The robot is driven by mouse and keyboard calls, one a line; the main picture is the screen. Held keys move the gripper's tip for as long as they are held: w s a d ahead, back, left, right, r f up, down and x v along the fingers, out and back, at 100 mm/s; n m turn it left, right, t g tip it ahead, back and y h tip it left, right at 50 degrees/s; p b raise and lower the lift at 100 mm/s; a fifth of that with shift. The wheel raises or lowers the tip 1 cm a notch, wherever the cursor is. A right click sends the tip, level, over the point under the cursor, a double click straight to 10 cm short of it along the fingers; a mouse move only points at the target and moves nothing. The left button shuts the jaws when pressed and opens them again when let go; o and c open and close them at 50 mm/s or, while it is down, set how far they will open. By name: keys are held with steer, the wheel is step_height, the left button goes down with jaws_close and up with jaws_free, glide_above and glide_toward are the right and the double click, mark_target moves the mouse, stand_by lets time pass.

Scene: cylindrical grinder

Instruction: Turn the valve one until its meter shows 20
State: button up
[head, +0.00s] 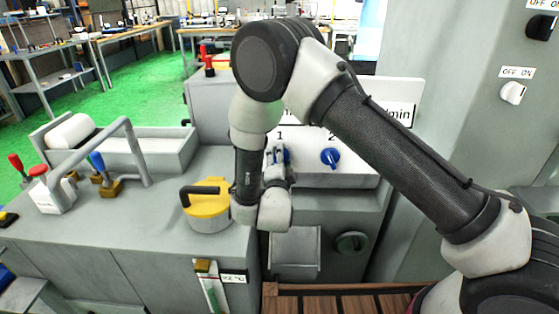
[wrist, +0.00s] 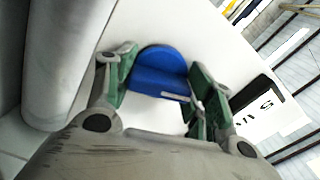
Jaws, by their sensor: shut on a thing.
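Valve one is a blue knob (wrist: 160,72) on a white panel, under the label "1". In the wrist view it sits between the green-padded fingers of my gripper (wrist: 165,78), which is shut on it. In the head view my gripper (head: 278,165) reaches the panel and hides most of this knob. A meter plate (head: 402,112) stands above the panel; my arm covers most of it and only "/min" shows.
A second blue valve (head: 331,158), labelled "2", sits just right on the same panel. A yellow round container (head: 208,212) with a black handle stands left of my wrist. A bent grey pipe (head: 136,150) and colored levers are further left.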

steer(key=n, duration=0.4)
steer(key=shift+n, duration=2.2)
steer(key=o, duration=1)
steer(key=s, duration=1.2)
steer(key=shift+a, duration=0.2)
